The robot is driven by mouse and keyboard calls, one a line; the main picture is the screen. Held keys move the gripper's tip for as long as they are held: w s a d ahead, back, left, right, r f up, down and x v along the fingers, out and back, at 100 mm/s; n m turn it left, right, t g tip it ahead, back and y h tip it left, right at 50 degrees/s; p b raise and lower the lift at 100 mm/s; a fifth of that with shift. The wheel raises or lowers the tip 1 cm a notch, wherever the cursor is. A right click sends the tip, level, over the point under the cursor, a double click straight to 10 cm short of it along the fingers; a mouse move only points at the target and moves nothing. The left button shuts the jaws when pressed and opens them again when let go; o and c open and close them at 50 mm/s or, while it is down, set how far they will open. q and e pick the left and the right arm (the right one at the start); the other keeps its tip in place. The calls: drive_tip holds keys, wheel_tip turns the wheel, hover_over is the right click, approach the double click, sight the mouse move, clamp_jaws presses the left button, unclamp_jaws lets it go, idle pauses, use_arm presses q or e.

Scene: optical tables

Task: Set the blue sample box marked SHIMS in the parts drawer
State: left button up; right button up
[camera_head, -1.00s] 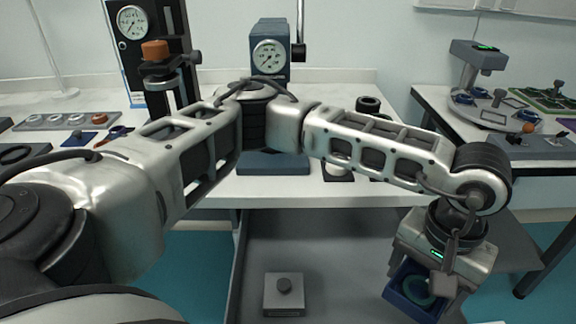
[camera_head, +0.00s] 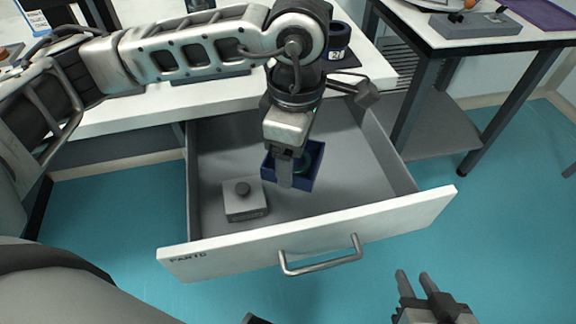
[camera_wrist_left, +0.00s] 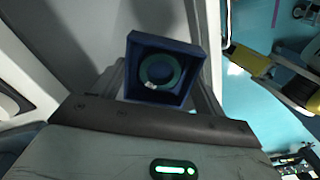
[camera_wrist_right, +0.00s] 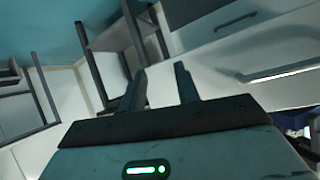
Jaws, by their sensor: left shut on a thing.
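The blue sample box (camera_head: 309,176) is a small open box with a dark ring-shaped thing inside. My left gripper (camera_head: 288,178) points down into the open parts drawer (camera_head: 222,150) and is shut on the box. The box also shows between the fingers in the left wrist view (camera_wrist_left: 184,92). The box is inside the drawer's outline; I cannot tell whether its underside touches the drawer floor. The SHIMS marking is not readable here. My right gripper (camera_head: 416,288) is in front of the drawer at lower right, open and empty, with its fingers apart in the right wrist view (camera_wrist_right: 160,88).
A grey block with a dark knob (camera_head: 245,200) lies in the drawer, left of the box. The drawer front has a metal handle (camera_head: 320,257). Drawer floor on the right is clear. A side table (camera_head: 440,30) stands at right.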

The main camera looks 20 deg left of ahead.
use_arm(q)
drive_tip(key=a+n, duration=0.1)
drive_tip(key=n, duration=0.1)
drive_tip(key=a+n+b, duration=0.1)
drive_tip(key=n, duration=0.2)
drive_tip(key=f+n, duration=0.1)
drive_tip(key=n, duration=0.2)
drive_tip(key=shift+s+a, duration=0.4)
drive_tip(key=s+a+f+n+b, duration=0.1)
drive_tip(key=a+n, duration=0.2)
drive_tip(key=n, duration=0.5)
drive_tip(key=s+a+n+b, duration=0.1)
drive_tip(key=a+n+b, duration=0.15)
drive_tip(key=n, duration=0.55)
drive_tip(key=w+d+f, duration=0.2)
drive_tip(key=w+f, duration=0.1)
drive_tip(key=w+d+f, duration=0.3)
drive_tip(key=w, duration=0.1)
drive_tip(key=w+d+f, duration=0.3)
drive_tip(key=shift+w+d, duration=0.2)
drive_tip(key=shift+w, duration=0.05)
drive_tip(key=shift+w+d+f, duration=0.2)
drive_tip(key=shift+d+f, duration=0.05)
drive_tip(key=shift+f, duration=1.7)
use_arm(e)
drive_tip(key=shift+a+f+t, duration=0.15)
drive_tip(key=shift+f+t, duration=0.15)
drive_tip(key=shift+f, duration=0.65)
